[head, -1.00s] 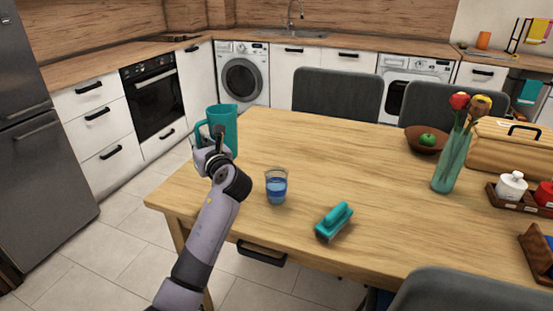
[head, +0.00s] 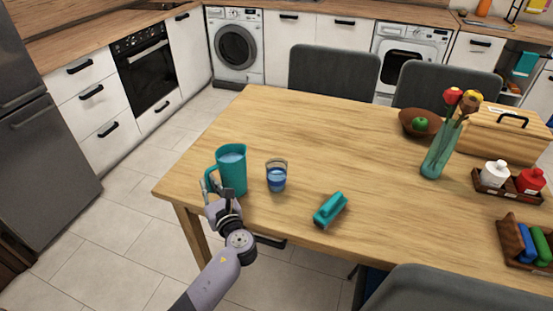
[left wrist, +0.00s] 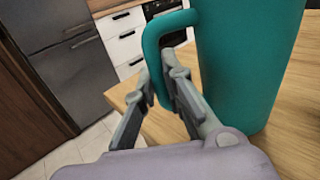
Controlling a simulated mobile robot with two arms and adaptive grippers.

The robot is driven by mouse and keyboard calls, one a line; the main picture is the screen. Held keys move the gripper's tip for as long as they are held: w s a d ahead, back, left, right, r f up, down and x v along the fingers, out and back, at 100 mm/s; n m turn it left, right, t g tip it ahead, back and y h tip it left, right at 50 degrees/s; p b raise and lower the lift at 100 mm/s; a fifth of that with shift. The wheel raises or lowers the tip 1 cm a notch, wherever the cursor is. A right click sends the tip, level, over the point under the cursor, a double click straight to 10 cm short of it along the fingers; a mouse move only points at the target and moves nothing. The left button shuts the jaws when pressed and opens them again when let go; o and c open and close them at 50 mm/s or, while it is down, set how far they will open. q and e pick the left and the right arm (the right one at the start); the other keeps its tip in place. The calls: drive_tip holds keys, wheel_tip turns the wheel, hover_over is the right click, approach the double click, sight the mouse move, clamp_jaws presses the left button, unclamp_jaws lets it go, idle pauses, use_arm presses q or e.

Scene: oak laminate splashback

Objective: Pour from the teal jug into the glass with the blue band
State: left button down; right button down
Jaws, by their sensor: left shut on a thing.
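The teal jug (head: 233,172) is upright at the left front of the table, just left of the glass with the blue band (head: 276,176); a gap separates them. Pale blue liquid shows inside the jug's mouth. The glass is upright on the table, with blue in its lower part; I cannot tell band from liquid clearly. My left gripper (head: 211,187) is shut on the jug's handle, and the left wrist view shows its fingers (left wrist: 168,82) around the handle of the jug (left wrist: 248,60). I cannot tell whether the jug's base touches the table. My right gripper is not in view.
The table's middle (head: 330,145) is clear.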

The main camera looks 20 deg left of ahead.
sight(220, 161)
use_arm(q)
drive_tip(key=shift+r, duration=0.2)
drive_tip(key=shift+w+d+r+m+t+p, duration=0.1)
drive_tip(key=shift+d+r+m+t+p, duration=0.1)
drive_tip(key=shift+r+m, duration=0.3)
drive_tip(key=shift+w+d+r+m+t+p, duration=0.1)
drive_tip(key=shift+d+r+m+t+p, duration=0.1)
drive_tip(key=shift+r+m, duration=0.25)
drive_tip(key=shift+w+d+r+m+t+y, duration=0.2)
drive_tip(key=shift+d+r+m, duration=0.2)
drive_tip(key=shift+m, duration=0.4)
drive_tip(key=shift+w+d+r+m+t+y, duration=0.1)
drive_tip(key=shift+w+d+r+m+t, duration=0.2)
drive_tip(key=shift+m, duration=0.45)
drive_tip(key=shift+d+r+m, duration=0.25)
drive_tip(key=shift+d+m, duration=0.05)
drive_tip(key=shift+m, duration=0.1)
drive_tip(key=shift+w+d+r+m+t+p, duration=0.15)
drive_tip(key=shift+d+r+m+p, duration=0.15)
drive_tip(key=shift+r+m, duration=0.2)
drive_tip(key=shift+w+d+r+m+t+p, duration=0.2)
drive_tip(key=shift+d+r+m, duration=0.2)
drive_tip(key=shift+r, duration=0.2)
idle(0.6)
